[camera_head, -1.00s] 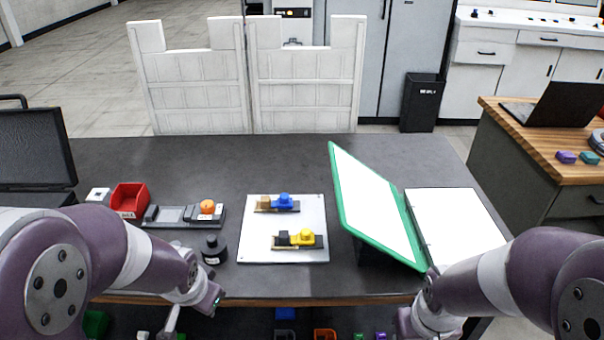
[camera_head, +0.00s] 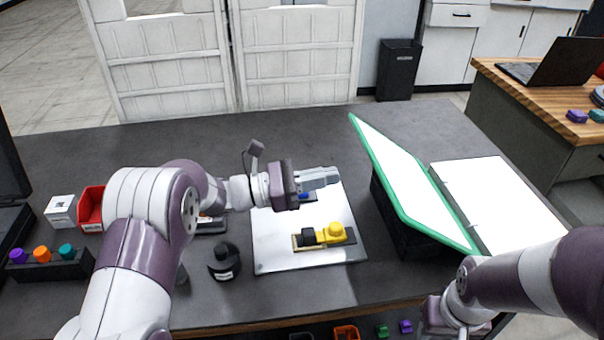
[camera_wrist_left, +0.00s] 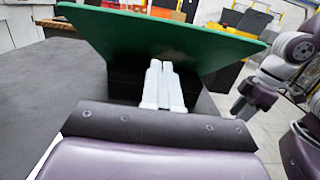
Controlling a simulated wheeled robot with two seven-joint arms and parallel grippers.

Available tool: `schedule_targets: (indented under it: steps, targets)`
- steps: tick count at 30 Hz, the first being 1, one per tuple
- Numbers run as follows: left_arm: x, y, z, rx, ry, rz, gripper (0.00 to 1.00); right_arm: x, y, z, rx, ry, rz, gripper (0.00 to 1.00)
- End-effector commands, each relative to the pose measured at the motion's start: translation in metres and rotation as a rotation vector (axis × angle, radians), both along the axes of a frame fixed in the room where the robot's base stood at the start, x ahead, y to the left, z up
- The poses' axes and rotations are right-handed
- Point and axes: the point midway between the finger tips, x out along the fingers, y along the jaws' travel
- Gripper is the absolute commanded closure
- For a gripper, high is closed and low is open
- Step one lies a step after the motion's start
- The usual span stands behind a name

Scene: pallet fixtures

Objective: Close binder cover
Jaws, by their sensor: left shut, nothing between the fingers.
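The binder is open on the right of the dark table. Its green-edged cover (camera_head: 405,180) leans up to the left, and its white page side (camera_head: 490,200) lies flat to the right. A dark block (camera_head: 395,215) is under the raised cover. My left gripper (camera_head: 334,176) is shut and empty, above the white board and left of the cover, apart from it in the head view. In the left wrist view the shut fingers (camera_wrist_left: 162,68) point at the green outer face of the cover (camera_wrist_left: 165,38). My right arm shows at lower right; its fingers are not clearly seen.
A white board (camera_head: 285,255) holds a yellow piece (camera_head: 338,233) and a blue piece partly hidden by my left gripper. A black bottle (camera_head: 223,262), a red bin (camera_head: 91,208) and a white box (camera_head: 61,211) stand to the left. The table's front middle is clear.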

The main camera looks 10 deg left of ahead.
Motion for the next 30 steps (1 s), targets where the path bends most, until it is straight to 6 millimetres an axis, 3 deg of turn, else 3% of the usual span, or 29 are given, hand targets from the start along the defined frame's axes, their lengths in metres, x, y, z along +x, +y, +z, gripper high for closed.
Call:
schedule_targets:
  steps: [3, 9, 30]
  targets:
    - [0.007, -0.024, 0.005, 0.000, 0.000, -0.004, 1.00, 0.000, 0.000, 0.008, 0.000, 0.000, 0.000, 0.57]
    - [0.013, -0.041, 0.029, 0.000, 0.000, 0.000, 1.00, 0.000, 0.000, 0.020, 0.000, 0.000, 0.000, 0.57]
    - [0.016, -0.051, 0.044, 0.028, 0.007, 0.001, 1.00, 0.000, 0.000, 0.026, 0.000, 0.000, 0.000, 0.57]
